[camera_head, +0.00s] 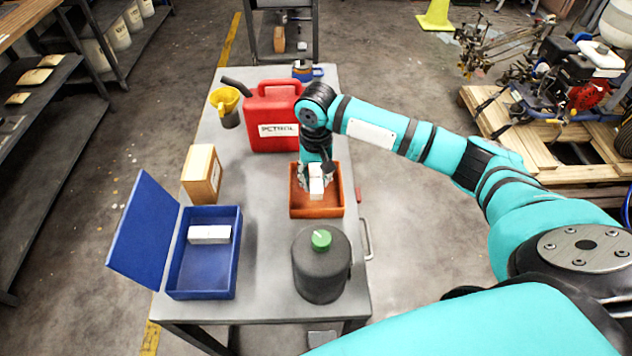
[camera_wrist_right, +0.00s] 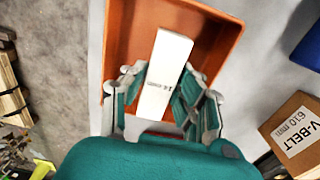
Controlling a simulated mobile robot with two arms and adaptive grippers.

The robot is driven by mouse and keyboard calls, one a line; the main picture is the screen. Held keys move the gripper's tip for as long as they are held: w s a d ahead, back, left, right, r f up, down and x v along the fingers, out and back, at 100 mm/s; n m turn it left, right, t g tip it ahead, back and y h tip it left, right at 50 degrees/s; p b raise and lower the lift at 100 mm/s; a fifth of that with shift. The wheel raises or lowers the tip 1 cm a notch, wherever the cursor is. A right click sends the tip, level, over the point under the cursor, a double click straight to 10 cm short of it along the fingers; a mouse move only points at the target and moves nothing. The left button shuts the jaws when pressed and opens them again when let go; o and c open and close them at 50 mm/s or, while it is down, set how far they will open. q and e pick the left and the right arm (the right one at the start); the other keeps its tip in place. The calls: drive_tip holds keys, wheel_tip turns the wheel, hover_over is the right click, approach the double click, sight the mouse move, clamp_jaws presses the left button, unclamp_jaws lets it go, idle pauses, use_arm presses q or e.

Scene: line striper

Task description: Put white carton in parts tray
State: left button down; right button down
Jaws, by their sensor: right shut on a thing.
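My right gripper (camera_head: 316,178) is shut on a white carton (camera_head: 317,190), which also shows in the right wrist view (camera_wrist_right: 163,75) between the fingers. The carton is over the orange tray (camera_head: 318,212), within its outline from above. I cannot tell whether it touches the tray floor. The tray looks otherwise empty in the right wrist view (camera_wrist_right: 125,40). A second white block (camera_head: 209,234) lies in an open blue box (camera_head: 190,275). My left gripper is not in view.
A red petrol can (camera_head: 272,130) stands behind the tray, and a dark jug with a green cap (camera_head: 320,270) in front. A V-belt box (camera_head: 201,175) and a yellow funnel (camera_head: 225,100) stand to the left. Bare table lies between the blue box and tray.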

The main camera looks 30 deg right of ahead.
sight(316, 185)
wheel_tip(316, 185, down, 2)
drive_tip(key=shift+f, duration=0.4)
use_arm(q)
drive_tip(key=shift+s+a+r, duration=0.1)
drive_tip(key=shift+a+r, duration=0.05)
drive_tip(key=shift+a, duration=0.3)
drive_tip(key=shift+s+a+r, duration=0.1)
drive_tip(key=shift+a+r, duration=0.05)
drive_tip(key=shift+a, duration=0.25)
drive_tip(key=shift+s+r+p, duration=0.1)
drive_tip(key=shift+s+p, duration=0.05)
drive_tip(key=shift+p, duration=0.15)
use_arm(e)
drive_tip(key=shift+f, duration=0.15)
drive_tip(key=c, duration=1)
unclamp_jaws()
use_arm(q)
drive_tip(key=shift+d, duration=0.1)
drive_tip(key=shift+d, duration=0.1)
